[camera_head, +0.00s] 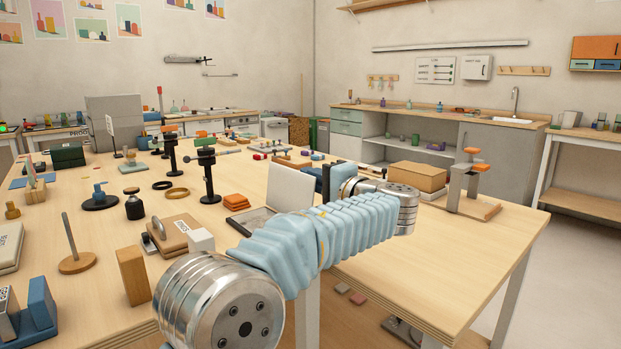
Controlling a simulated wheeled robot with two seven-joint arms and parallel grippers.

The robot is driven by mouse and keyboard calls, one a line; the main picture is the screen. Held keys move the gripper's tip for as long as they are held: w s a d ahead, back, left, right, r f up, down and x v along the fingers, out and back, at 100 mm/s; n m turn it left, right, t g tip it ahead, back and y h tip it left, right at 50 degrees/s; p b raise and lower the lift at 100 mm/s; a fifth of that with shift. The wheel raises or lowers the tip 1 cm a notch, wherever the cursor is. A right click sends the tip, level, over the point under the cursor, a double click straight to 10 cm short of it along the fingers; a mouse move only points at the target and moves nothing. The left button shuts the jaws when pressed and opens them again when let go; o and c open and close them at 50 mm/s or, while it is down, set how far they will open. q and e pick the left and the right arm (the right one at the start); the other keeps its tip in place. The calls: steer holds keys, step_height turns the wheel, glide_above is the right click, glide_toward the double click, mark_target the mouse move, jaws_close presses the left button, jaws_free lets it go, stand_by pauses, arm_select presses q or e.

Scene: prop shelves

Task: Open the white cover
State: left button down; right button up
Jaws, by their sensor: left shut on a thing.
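The white cover (291,188) stands upright, tilted back a little, at the rear of a shallow grey-rimmed tray or base (246,217) on the wooden table. My left arm, in a light blue sleeve, reaches across from the lower left and hides the right part of the base. My left gripper (320,181) is at the cover's right edge and is shut on it. The fingertips are small and partly hidden behind the arm and wrist. My right gripper is not in view.
A cardboard box (417,176) and a grey clamp-like stand (466,190) are at the table's right end. A wooden block (133,275) stands near left.

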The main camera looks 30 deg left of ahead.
arm_select(q)
steer(key=shift+w+d+f, duration=0.1)
steer(key=shift+f, duration=0.2)
steer(key=c, duration=1.2)
jaws_free()
steer(key=shift+r, duration=0.1)
steer(key=b+v, duration=0.1)
steer(key=v, duration=1.2)
steer(key=shift+s+d, duration=0.2)
steer(key=shift+d, duration=0.15)
